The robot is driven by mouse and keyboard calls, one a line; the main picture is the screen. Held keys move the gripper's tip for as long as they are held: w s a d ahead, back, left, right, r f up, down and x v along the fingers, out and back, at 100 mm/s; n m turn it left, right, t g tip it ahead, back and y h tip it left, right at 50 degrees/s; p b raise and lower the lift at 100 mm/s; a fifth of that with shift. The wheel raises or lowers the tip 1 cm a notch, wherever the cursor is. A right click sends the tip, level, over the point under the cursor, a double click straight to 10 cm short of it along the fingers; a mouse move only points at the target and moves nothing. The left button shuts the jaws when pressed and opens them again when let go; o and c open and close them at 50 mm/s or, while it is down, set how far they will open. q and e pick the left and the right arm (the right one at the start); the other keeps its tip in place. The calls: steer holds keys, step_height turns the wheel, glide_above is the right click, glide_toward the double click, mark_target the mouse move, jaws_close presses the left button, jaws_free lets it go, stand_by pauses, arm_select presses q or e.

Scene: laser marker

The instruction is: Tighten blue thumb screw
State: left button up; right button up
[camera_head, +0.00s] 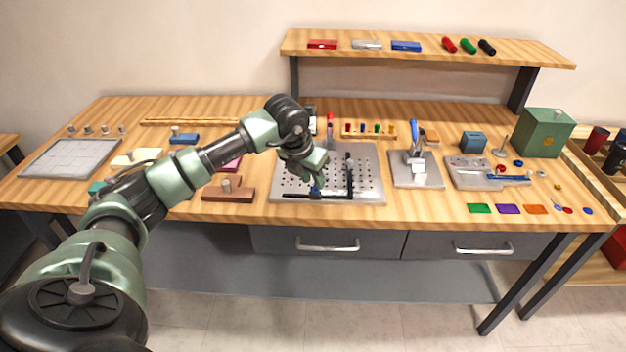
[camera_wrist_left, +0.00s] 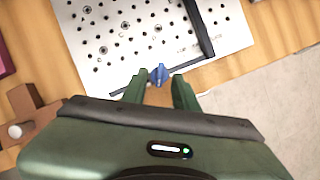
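The blue thumb screw (camera_head: 315,190) sits on the black bar at the front edge of the grey perforated plate (camera_head: 372,172). In the left wrist view the blue thumb screw (camera_wrist_left: 158,75) shows between and just beyond the two green fingertips. My left gripper (camera_head: 315,179) points down over it, and its fingers (camera_wrist_left: 158,86) are apart, with a gap on each side of the screw. I cannot tell whether either finger touches it. The black bars (camera_wrist_left: 200,28) form a corner on the plate. My right gripper is not in view.
A brown block with a knob (camera_head: 229,189) lies left of the plate. A blue-handled toggle clamp (camera_head: 414,142) stands on a plate to the right. A grey fixture (camera_head: 470,172) and a green box (camera_head: 543,133) are farther right. The bench's front edge is close to the screw.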

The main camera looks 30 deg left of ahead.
arm_select(q)
steer(key=b+v, duration=0.1)
steer(key=v, duration=0.6)
steer(key=shift+f, duration=0.1)
